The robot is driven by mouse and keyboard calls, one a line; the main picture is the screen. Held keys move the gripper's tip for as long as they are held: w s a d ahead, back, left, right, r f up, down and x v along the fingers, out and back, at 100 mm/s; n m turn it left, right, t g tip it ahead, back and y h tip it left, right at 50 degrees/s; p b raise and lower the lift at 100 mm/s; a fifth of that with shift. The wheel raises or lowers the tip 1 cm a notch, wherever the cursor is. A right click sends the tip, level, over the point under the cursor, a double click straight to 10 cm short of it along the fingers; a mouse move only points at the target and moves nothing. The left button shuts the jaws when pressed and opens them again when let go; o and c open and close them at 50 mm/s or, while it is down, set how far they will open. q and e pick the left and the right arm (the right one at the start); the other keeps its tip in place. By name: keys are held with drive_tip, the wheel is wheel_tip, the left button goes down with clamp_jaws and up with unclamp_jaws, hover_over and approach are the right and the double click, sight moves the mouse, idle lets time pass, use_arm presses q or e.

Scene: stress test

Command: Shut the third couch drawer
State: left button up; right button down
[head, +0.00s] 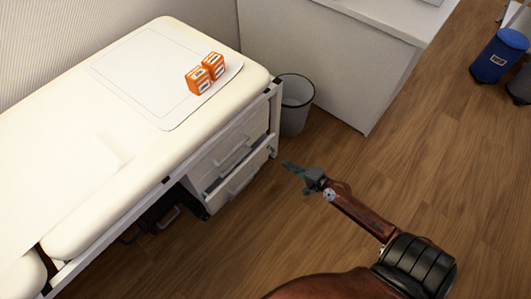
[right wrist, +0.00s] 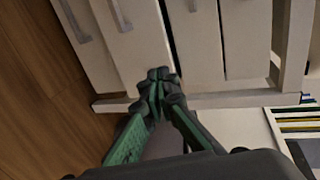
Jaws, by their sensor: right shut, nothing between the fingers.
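The white treatment couch (head: 95,150) has a stack of drawers under its right end. One lower drawer (head: 243,181) stands slightly out, with a dark gap above its front. In the right wrist view, this drawer front (right wrist: 137,45) shows a handle and the dark gap along one edge; neighbouring fronts lie on both sides. My right gripper (head: 287,165) is shut and empty, just right of the drawer in the head view. In the right wrist view, its fingertips (right wrist: 160,76) overlap the end of the drawer front; contact cannot be told. My left gripper is not in view.
Two orange boxes (head: 205,74) sit on the couch top. A grey bin (head: 294,105) stands beyond the couch end, near a white cabinet (head: 330,60). A blue bin (head: 499,56) is far right. Wooden floor (head: 420,150) is clear right of the couch.

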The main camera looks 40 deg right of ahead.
drive_tip(key=b, duration=0.3)
approach(260, 150)
drive_tip(key=x, duration=0.2)
drive_tip(key=f+x, duration=0.1)
drive_tip(key=x, duration=0.2)
drive_tip(key=shift+s+d+r, duration=0.1)
drive_tip(key=shift+s+d, duration=0.05)
drive_tip(key=shift+w, duration=0.4)
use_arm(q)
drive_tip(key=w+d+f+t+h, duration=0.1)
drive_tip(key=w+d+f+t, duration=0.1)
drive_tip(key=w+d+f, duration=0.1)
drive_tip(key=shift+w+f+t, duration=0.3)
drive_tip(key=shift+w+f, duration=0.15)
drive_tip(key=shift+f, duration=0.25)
use_arm(e)
drive_tip(key=shift+w+r, duration=0.2)
drive_tip(key=shift+w, duration=0.3)
